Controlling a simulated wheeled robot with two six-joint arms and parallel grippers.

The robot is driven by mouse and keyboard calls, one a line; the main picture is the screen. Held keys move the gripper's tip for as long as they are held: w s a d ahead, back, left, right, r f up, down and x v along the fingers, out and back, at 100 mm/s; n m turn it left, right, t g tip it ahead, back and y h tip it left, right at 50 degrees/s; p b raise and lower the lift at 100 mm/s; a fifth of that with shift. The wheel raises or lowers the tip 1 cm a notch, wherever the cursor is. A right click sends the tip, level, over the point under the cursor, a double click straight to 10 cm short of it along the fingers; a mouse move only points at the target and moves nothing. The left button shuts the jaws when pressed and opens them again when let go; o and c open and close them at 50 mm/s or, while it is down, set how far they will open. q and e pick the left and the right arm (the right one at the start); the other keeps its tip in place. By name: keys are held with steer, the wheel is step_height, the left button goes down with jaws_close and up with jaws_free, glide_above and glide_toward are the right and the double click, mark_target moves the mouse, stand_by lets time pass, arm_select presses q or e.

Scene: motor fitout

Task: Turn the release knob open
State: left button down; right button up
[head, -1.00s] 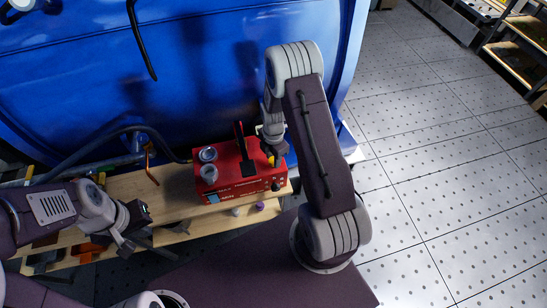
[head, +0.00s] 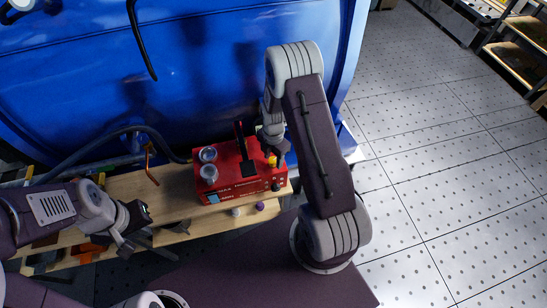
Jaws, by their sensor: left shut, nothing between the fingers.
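A red box (head: 236,186) with white lettering sits on the wooden bench. A small yellow part (head: 272,161) shows on its top right corner, and a small dark knob (head: 276,187) is on its front face near the right end. I cannot tell which of these is the release knob. My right gripper (head: 277,158) points down at the yellow part, close to or touching it; its fingers are small and partly hidden, so its opening is unclear. My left gripper (head: 128,246) is shut and empty, left of the box over the bench front.
A blue panel (head: 200,60) rises behind. The tiled floor (head: 440,180) at right is clear.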

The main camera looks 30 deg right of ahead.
steer(key=shift+r, duration=0.1)
step_height(320, 180, up, 9)
steer(key=b, duration=0.1)
stand_by(0.5)
step_height(320, 180, up, 5)
steer(key=t, duration=0.1)
glide_above(272, 160)
steer(key=a, duration=0.3)
steer(key=s+a+r+m, duration=0.1)
steer(key=s+a+r, duration=0.1)
steer(key=s+a+f+m, duration=0.1)
steer(key=s+m, duration=0.9)
steer(key=m, duration=1)
steer(key=shift+s+a+m, duration=0.2)
steer(key=shift+a+m, duration=0.2)
steer(key=shift+a, duration=0.15)
